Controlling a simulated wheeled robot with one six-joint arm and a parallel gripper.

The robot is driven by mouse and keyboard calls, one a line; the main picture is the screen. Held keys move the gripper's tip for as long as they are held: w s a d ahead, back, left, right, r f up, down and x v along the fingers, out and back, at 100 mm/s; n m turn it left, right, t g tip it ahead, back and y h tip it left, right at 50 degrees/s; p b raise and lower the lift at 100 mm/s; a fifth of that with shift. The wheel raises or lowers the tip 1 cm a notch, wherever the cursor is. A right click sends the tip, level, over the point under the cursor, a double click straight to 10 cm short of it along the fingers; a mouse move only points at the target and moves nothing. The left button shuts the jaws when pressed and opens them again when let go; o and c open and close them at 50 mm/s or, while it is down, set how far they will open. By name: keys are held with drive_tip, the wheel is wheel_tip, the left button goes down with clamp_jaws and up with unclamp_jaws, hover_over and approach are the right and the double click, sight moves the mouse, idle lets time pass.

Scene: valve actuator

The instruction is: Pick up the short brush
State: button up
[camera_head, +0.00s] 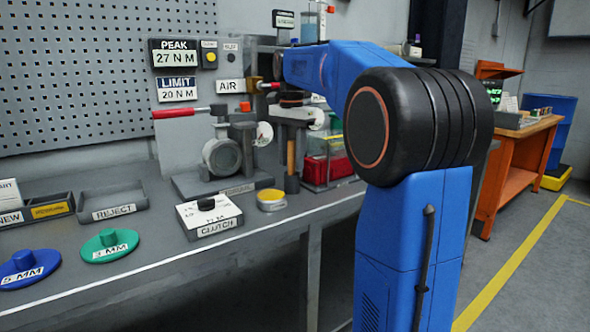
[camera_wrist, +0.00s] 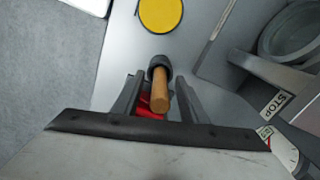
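A brush with a light wooden handle (camera_head: 291,157) stands upright in a dark cup (camera_head: 292,184) near the bench's front edge in the head view; I take it for the short brush. Its bristles are not visible. In the wrist view the wooden handle (camera_wrist: 160,94) points up toward the camera, with the dark cup's rim (camera_wrist: 158,66) behind it. My gripper (camera_wrist: 159,86) is open, with one finger on each side of the handle and gaps between. In the head view my gripper is hard to make out beyond my blue arm.
A yellow-lidded tin (camera_head: 271,200) stands left of the cup; its lid shows in the wrist view (camera_wrist: 160,13). The valve fixture (camera_head: 222,157) is behind left, a red bin (camera_head: 334,166) to the right. The clutch box (camera_head: 209,214) and reject tray (camera_head: 112,203) are farther left.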

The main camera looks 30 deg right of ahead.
clamp_jaws()
